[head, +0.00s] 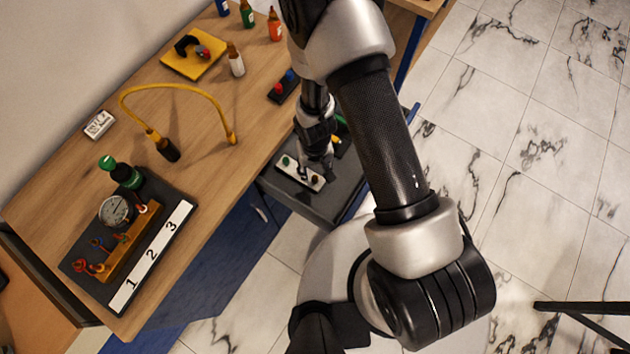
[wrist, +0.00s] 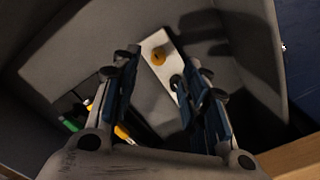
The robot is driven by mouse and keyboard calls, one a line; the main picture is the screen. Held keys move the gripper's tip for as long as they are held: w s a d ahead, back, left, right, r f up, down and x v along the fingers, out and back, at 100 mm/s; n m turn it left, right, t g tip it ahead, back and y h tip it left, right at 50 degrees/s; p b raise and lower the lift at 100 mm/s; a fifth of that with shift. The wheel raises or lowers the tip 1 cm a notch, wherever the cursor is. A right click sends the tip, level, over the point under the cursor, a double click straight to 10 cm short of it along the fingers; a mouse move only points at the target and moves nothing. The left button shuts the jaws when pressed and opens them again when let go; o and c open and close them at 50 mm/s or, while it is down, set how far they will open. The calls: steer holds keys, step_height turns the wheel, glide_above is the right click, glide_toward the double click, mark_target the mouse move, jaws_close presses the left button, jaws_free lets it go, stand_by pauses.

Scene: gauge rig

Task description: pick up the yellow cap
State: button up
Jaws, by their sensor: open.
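The yellow cap (wrist: 158,57) sits on a white strip (wrist: 153,42) inside the drawer in the wrist view. My gripper (wrist: 160,75) is open above the drawer, with its two fingers spread on either side of the strip and nothing held. The cap shows in the gap, near the fingertips; I cannot tell its height relative to them. A dark piece (wrist: 176,82) on the strip is close to the right finger. In the head view, my gripper (head: 318,152) hangs over the strip (head: 299,172); I cannot make out the yellow cap there.
The drawer (head: 272,184) stands open beside the wooden bench (head: 200,112); its walls surround the strip. Green (wrist: 70,123) and yellow (wrist: 122,132) items lie near the left finger. The bench holds a gauge rig (head: 116,211), a yellow hose (head: 178,86) and several bottles.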

mark_target(315, 178)
steer(key=shift+w+f+b, duration=0.15)
steer(key=shift+f+b, duration=1.1)
steer(key=shift+f, duration=0.45)
steer(key=shift+w+f+b, duration=0.1)
steer(key=shift+f+b, duration=1.15)
steer(key=shift+f, duration=0.45)
steer(key=shift+r, duration=0.1)
steer(key=c, duration=0.9)
